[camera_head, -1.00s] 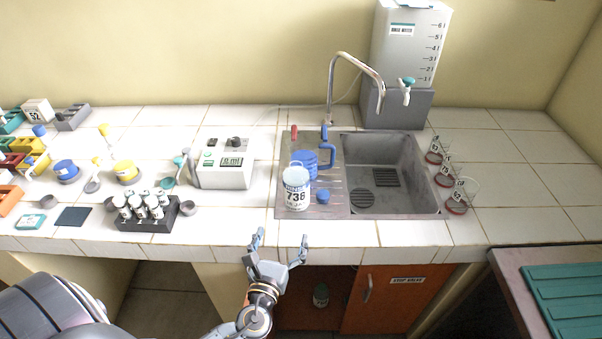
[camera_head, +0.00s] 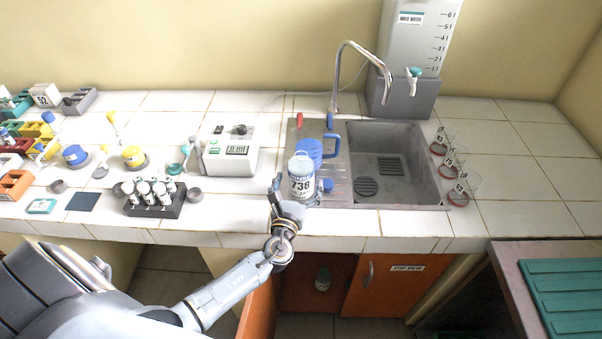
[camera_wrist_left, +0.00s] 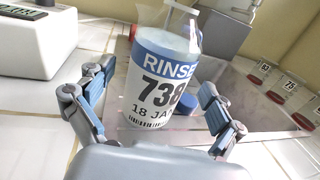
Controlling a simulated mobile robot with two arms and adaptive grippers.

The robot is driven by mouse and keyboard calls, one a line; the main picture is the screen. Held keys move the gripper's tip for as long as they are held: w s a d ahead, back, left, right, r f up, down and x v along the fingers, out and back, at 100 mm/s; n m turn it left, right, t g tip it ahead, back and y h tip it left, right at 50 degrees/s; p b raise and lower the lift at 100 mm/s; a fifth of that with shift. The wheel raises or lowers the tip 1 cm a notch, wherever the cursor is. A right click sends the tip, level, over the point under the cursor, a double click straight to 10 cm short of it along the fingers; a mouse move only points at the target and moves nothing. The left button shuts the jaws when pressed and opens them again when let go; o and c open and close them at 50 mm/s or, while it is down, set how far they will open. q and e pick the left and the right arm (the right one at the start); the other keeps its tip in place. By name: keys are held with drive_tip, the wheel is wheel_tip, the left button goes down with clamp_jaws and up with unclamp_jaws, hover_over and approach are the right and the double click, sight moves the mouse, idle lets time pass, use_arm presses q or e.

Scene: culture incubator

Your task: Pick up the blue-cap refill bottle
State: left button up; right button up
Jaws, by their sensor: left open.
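A white bottle (camera_head: 301,186) labelled "738" stands upright at the front left of the sink's drainboard. In the left wrist view the bottle (camera_wrist_left: 160,85) shows a blue "RINSE" band and a clear upper part. A small blue cap (camera_head: 327,185) lies on the drainboard just right of it, and shows partly hidden behind the bottle in the left wrist view (camera_wrist_left: 188,103). My left gripper (camera_head: 296,194) is open at the counter's front edge, its fingers on either side of the bottle. In the left wrist view gaps show between the fingers and bottle. My right gripper is not in view.
A blue jug (camera_head: 310,149) stands close behind the bottle, with the steel sink (camera_head: 400,190) to the right. A grey-white device (camera_head: 231,153) and a rack of vials (camera_head: 153,205) stand left. Red-rimmed labelled beakers (camera_head: 459,194) stand right of the sink.

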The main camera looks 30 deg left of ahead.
use_arm(q)
drive_tip(key=x, duration=0.2)
drive_tip(key=shift+w+a, duration=0.15)
drive_tip(key=shift+w, duration=0.25)
drive_tip(key=shift+s, duration=0.1)
drive_tip(key=shift+c, duration=1.3)
drive_tip(key=c, duration=1.4)
drive_tip(key=shift+c, duration=0.3)
drive_tip(key=shift+r, duration=0.2)
